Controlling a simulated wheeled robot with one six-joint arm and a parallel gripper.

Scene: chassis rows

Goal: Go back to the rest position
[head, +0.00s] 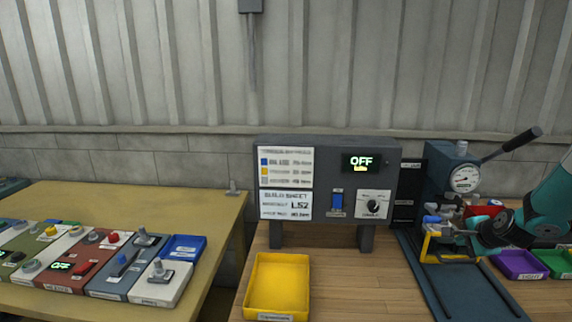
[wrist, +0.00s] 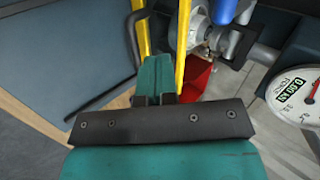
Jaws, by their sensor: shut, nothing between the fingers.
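My gripper (wrist: 153,64) shows in the wrist view with its teal fingers together and nothing between them. In the head view my teal arm reaches in from the right, and its wrist is in front of the press (head: 450,175). The fingers are hard to make out there. In the wrist view a yellow bar (wrist: 183,45) of the press's guard is just right of my fingertips; I cannot tell whether they touch. The yellow guard (head: 428,247) also shows in the head view. The rest position is not marked in either view.
The press has a dial gauge (head: 465,178) and a black-tipped lever (head: 512,144). A control box (head: 325,180) reads OFF. A yellow tray (head: 277,285), a purple bin (head: 519,264) and a green bin (head: 556,262) are on the bench. Several modules lie on the left table (head: 190,200).

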